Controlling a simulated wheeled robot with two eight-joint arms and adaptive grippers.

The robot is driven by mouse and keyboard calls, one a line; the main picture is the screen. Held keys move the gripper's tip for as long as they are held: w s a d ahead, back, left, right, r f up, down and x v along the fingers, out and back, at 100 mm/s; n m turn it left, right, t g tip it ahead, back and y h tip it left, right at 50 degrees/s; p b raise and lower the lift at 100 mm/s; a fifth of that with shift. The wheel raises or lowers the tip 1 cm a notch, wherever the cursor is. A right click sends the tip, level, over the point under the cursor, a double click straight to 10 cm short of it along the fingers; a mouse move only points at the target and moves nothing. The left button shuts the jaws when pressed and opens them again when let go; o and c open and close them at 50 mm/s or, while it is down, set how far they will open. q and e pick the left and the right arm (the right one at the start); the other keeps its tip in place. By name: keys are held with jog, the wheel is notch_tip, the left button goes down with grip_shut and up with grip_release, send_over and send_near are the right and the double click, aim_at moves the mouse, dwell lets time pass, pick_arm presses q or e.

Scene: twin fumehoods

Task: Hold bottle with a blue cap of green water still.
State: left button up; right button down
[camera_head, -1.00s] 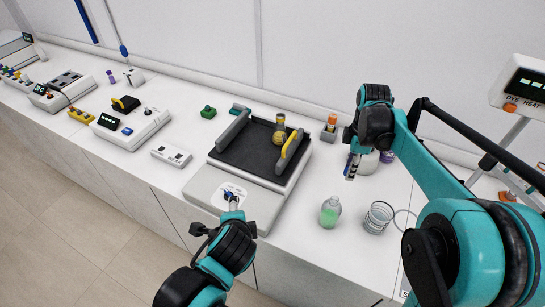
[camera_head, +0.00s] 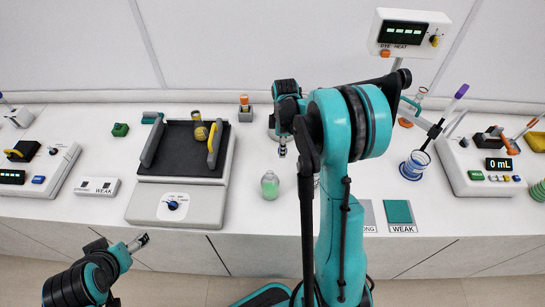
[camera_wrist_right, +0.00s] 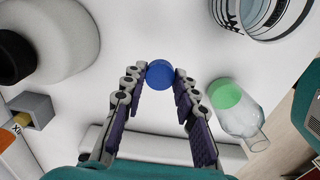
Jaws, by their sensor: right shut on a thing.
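A clear bottle (camera_head: 270,188) with green water stands upright on the white bench. It shows no cap, and it also appears at the right of the wrist view (camera_wrist_right: 240,112), beside the fingers and apart from them. My right gripper (camera_head: 282,150) is above the bench, a little behind the bottle in the head view. In the wrist view its fingers (camera_wrist_right: 160,82) are shut on a round blue cap (camera_wrist_right: 160,73) at their tips. My left gripper (camera_head: 139,242) hangs low in front of the bench, away from the bottle; its jaws are too small to judge.
A shaker with a dark tray (camera_head: 180,165) and a blue knob stands left of the bottle, holding a yellow-filled flask (camera_head: 200,130). A glass beaker (camera_wrist_right: 265,18) is near the bottle, mostly hidden behind my right arm in the head view. Bench is clear just before the bottle.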

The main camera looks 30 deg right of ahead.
aim_at(282, 163)
jog(key=shift+f+b, duration=0.55)
jog(key=shift+f, duration=2.65)
jog(key=shift+f, duration=0.1)
jog(key=c, duration=1.2)
grip_release()
